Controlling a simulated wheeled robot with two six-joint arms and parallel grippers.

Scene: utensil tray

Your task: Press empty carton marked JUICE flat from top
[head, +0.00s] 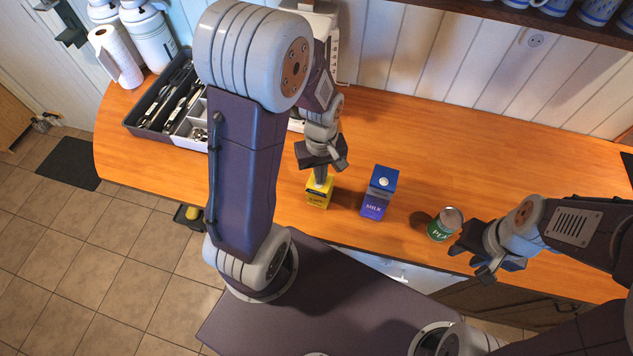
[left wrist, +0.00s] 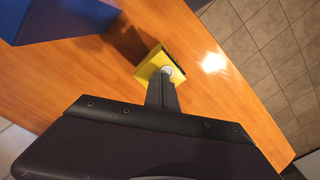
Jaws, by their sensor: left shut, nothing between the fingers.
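A small yellow carton (head: 318,194) stands on the wooden counter in the head view; its printed label is too small to read. My left gripper (head: 321,174) is shut and empty, pointing down with its fingertips at the carton's top. In the left wrist view the closed fingers (left wrist: 163,92) reach the yellow carton's top (left wrist: 154,62) beside a round white cap (left wrist: 167,71); I cannot tell whether they press on it. My right gripper (head: 480,262) is at the right, by the counter's front edge; its fingers are not clear.
A blue carton marked MILK (head: 379,192) stands just right of the yellow one and shows in the left wrist view (left wrist: 60,18). A green can (head: 440,226) stands further right. A dark utensil tray (head: 140,128) is at the back left. The counter's back right is clear.

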